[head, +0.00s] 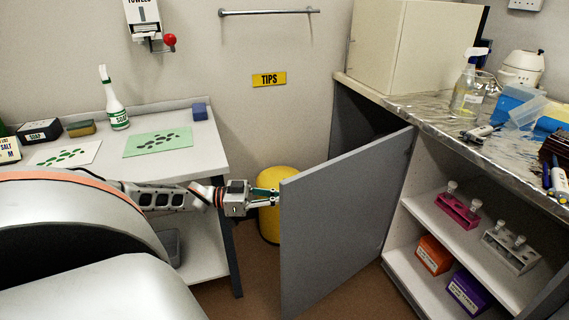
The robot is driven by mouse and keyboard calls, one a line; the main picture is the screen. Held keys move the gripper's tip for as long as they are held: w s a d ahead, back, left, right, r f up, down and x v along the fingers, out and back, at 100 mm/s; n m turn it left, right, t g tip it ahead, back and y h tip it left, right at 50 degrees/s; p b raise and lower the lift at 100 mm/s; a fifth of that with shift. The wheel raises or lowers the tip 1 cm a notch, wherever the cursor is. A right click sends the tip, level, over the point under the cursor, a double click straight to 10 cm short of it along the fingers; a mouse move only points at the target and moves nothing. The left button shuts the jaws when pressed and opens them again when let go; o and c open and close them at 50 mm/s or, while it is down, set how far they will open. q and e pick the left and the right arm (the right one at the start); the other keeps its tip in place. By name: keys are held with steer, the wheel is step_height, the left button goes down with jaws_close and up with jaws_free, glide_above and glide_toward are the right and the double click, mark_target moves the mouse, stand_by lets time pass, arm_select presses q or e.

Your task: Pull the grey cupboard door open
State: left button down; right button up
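The grey cupboard door (340,215) stands swung out from the bench on the right, well ajar. A dark opening (368,118) shows behind it. Its hinged side is at the bench front and its free edge points left into the room. No handle shows on the face I see. My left gripper (268,197) is at the free edge, its green-tipped fingers reaching toward the far side of the door. The door edge hides the fingertips, so I cannot tell whether they touch or grip anything. My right gripper is not in view.
A yellow bin (270,225) stands behind the gripper. A white side table (208,150) with a soap bottle (115,100) is at left. Open shelves (420,212) with racks and boxes are right of the door. Brown floor is clear below the door.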

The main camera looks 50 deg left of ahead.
arm_select(q)
steer(key=shift+a, duration=0.1)
stand_by(0.4)
steer(key=c, duration=2.2)
jaws_free()
